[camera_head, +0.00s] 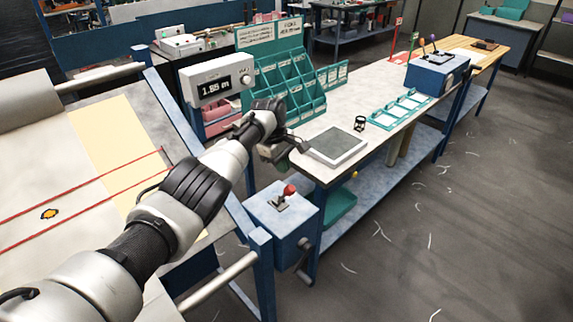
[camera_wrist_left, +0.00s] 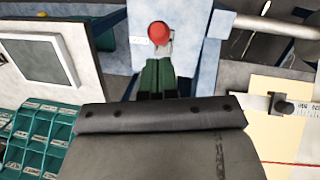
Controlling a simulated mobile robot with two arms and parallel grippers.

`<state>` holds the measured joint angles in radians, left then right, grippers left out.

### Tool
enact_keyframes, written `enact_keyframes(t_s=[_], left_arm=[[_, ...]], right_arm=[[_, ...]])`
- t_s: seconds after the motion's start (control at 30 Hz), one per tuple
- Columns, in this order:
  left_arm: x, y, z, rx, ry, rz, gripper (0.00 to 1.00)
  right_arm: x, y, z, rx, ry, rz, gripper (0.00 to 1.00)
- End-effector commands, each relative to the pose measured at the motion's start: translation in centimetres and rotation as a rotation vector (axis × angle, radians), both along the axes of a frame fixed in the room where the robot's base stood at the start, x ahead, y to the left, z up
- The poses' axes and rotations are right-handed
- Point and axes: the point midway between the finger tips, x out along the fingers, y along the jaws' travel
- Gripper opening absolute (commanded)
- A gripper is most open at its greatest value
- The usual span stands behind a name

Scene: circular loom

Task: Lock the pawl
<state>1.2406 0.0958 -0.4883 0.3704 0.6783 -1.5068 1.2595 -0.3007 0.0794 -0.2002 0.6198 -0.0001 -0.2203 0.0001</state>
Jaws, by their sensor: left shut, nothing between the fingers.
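A lever with a red knob (camera_head: 289,190) stands on top of a blue box (camera_head: 270,216) beside the loom's frame; no other part is clearly a pawl. A dark fitting (camera_head: 304,252) is on the box's side. My left gripper (camera_head: 296,145) is above and behind the lever in the head view, apart from it. In the left wrist view its green fingers (camera_wrist_left: 156,66) are together and empty, and the red knob (camera_wrist_left: 159,33) shows just beyond their tips. Whether they touch it cannot be told from that view. My right gripper is not in view.
A workbench (camera_head: 385,145) with a grey scale (camera_head: 337,146) and green bins (camera_head: 280,75) stands right of the lever box. The sloping loom bed (camera_head: 105,135) with red threads lies left. A blue post (camera_head: 262,265) rises near the box. Open floor lies right.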

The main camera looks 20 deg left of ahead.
Motion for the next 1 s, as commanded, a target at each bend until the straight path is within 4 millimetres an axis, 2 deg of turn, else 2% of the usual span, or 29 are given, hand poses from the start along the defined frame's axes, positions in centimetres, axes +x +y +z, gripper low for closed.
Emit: enact_keyframes(t_s=[0.03, 0.23, 0.73, 0.87, 0.97, 1.0], left_arm=[[0.0, 0.3, 1.6, 0.0, 0.0, 0.001, 0.0], [0.0, 1.1, 3.8, 0.0, 0.0, 0.0, 0.0], [0.0, 1.4, 4.1, 0.0, 0.0, 0.0, 0.0], [-0.3, 1.0, 3.2, 0.004, -0.002, -0.028, 0.0], [-1.3, 0.1, 0.7, 0.013, -0.013, -0.111, 0.0], [-2.1, -0.5, -0.8, 0.019, -0.021, -0.162, 0.0]], right_arm=[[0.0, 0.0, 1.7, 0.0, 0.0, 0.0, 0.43], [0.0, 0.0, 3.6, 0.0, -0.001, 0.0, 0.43], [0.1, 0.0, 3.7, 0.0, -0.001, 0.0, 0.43], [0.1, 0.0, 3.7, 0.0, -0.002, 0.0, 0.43], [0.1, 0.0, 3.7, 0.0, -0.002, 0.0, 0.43], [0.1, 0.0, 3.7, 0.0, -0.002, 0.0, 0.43]])
